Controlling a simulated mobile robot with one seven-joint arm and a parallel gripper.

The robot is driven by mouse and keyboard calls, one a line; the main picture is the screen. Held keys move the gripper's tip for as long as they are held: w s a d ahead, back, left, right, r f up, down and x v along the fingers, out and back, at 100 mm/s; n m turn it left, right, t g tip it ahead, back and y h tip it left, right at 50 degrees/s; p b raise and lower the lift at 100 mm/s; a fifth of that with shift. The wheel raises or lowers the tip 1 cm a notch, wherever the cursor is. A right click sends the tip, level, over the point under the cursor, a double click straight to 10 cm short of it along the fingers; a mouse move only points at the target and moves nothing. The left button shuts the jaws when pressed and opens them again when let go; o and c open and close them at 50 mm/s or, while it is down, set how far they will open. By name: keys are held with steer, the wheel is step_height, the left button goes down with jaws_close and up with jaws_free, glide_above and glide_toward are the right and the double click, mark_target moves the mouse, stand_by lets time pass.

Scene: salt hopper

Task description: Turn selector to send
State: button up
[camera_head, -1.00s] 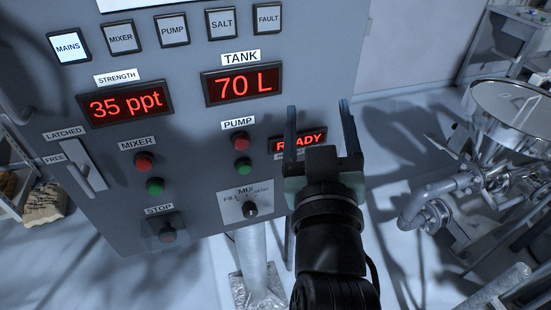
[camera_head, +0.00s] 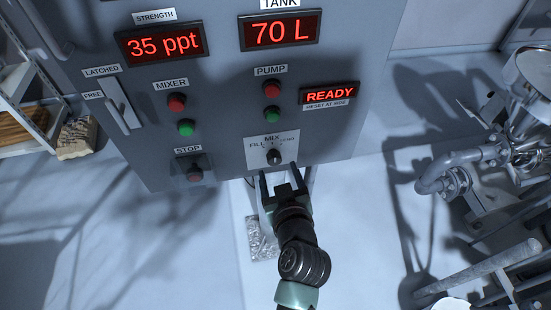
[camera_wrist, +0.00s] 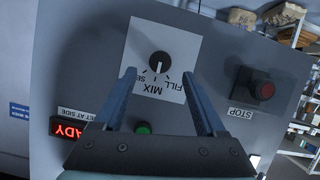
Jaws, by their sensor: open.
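The selector is a small black knob (camera_head: 274,157) on a white plate (camera_head: 255,160) low on the grey panel, labelled FILL, MIX and SEND. In the wrist view the knob (camera_wrist: 160,62) shows upside down, and its white mark points towards the word MIX. The SEND label is partly hidden by a finger there. My gripper (camera_head: 279,171) is open, its fingers just below the knob in the head view. In the wrist view the fingertips (camera_wrist: 159,74) appear on either side of the knob's lower edge. Contact cannot be told; nothing is between the fingers.
A red-capped STOP button (camera_head: 195,174) sits left of the selector. Green (camera_head: 271,114) and red (camera_head: 272,88) pump buttons are above it, beside a READY display (camera_head: 330,93). A latch handle (camera_head: 123,104) is at the panel's left. Metal pipework (camera_head: 450,170) stands at right.

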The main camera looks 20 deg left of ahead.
mark_target(275, 161)
steer(key=shift+x, duration=2.55)
jaws_close()
